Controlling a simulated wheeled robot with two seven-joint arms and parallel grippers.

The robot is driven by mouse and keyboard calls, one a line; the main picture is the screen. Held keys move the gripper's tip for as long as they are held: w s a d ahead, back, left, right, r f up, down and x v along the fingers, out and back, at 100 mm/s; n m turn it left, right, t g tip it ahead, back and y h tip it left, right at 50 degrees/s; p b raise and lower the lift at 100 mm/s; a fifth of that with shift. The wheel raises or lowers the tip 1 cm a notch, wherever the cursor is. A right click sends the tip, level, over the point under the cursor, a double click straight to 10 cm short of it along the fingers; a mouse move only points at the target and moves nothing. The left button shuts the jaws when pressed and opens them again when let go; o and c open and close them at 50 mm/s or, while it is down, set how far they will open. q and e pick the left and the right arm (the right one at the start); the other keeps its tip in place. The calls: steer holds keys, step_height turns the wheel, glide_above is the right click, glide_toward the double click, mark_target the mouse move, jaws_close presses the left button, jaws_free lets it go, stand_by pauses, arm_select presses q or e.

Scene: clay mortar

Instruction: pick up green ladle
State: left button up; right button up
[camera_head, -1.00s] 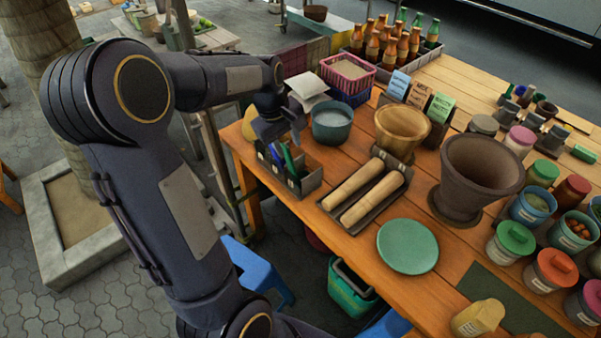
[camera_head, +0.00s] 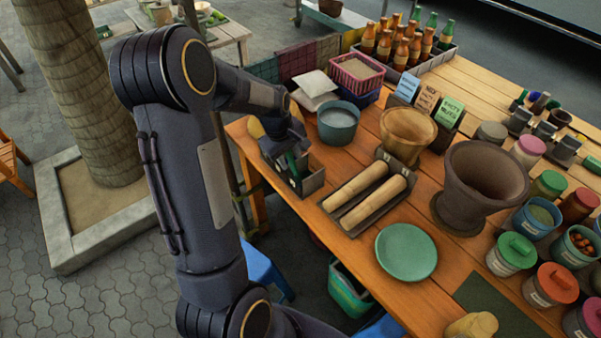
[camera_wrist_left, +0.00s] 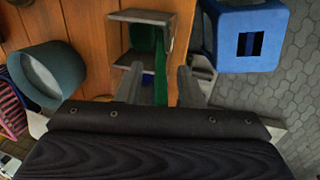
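The green ladle (camera_head: 291,163) stands in a small grey utensil box (camera_head: 313,181) at the table's left edge, mostly hidden by my gripper. In the left wrist view, a green strip, apparently the ladle (camera_wrist_left: 161,72), lies between the fingers, with the grey box (camera_wrist_left: 142,16) just beyond. My left gripper (camera_head: 284,150) is over the box, pointing down. Its two fingers (camera_wrist_left: 160,88) are spread apart on either side of the green strip, with no visible grip on it. Whether they touch it I cannot tell. My right gripper is not in view.
A teal pot (camera_head: 338,122) stands behind the box, and a tray with two rolling pins (camera_head: 356,194) lies to its right. A pink basket (camera_head: 357,74) and wooden bowl (camera_head: 408,132) are farther back. A blue stool (camera_wrist_left: 246,38) stands beside the table.

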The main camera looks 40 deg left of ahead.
arm_select(q)
jaws_close()
steer(key=v, duration=0.3)
steer(key=w+v, duration=0.1)
steer(key=v, duration=0.2)
steer(key=w+v, duration=0.1)
steer(key=v, duration=0.3)
steer(key=shift+w+d+r+b, duration=0.1)
steer(key=shift+d+r+b, duration=0.05)
steer(key=shift+d+b, duration=0.25)
steer(key=c, duration=0.5)
jaws_free()
steer(key=shift+c, duration=0.2)
jaws_close()
steer(key=shift+a, duration=0.1)
